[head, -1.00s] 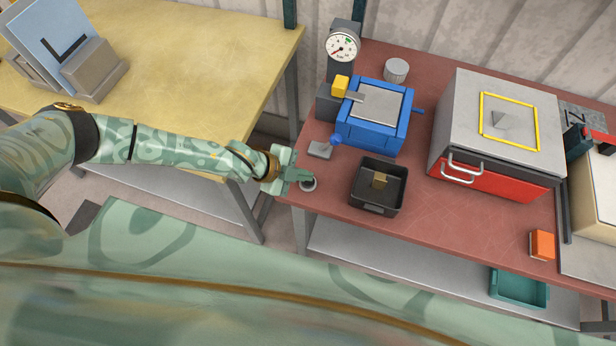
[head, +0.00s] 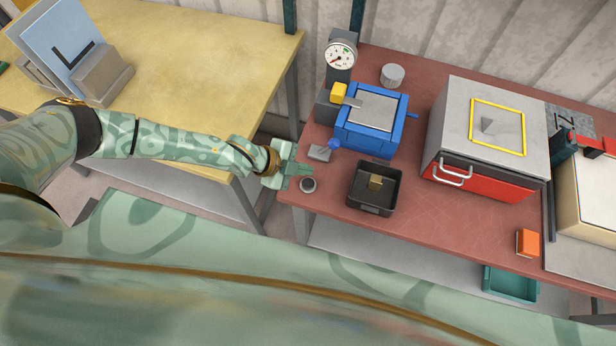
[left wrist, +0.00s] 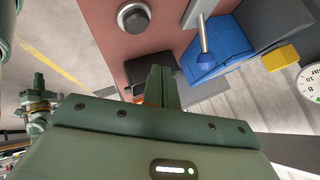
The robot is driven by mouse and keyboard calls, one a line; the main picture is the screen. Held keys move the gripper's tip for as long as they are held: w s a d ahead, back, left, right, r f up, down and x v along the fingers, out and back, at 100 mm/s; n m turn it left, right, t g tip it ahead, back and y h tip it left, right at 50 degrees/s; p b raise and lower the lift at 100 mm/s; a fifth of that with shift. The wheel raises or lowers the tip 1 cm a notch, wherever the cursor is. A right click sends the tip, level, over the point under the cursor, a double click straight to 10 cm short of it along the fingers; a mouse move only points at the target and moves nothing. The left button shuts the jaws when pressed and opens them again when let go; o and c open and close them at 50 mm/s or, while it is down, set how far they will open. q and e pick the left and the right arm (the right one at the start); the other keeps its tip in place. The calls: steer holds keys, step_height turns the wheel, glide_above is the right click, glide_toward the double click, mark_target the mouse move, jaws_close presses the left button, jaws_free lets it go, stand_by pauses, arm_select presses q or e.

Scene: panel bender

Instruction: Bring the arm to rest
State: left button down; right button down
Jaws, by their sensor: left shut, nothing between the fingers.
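My left gripper (head: 298,172) is shut and empty above the front left corner of the red bench (head: 450,225). In the left wrist view the fingers (left wrist: 160,88) lie together, with nothing held. A dark round knob with a pale ring (head: 308,184) is close by the fingertips, and a gap shows between them; it also shows in the left wrist view (left wrist: 133,18).
A blue machine (head: 366,140) with a blue ball-ended lever (head: 334,144) stands behind the gripper. A black tray (head: 355,197) holds a small brass block (head: 376,183). A gauge (head: 340,56), a grey-red box (head: 490,130) and a yellow table (head: 190,60) surround it.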

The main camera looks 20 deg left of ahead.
arm_select(q)
steer(key=shift+r, duration=0.45)
steer(key=shift+f, duration=0.1)
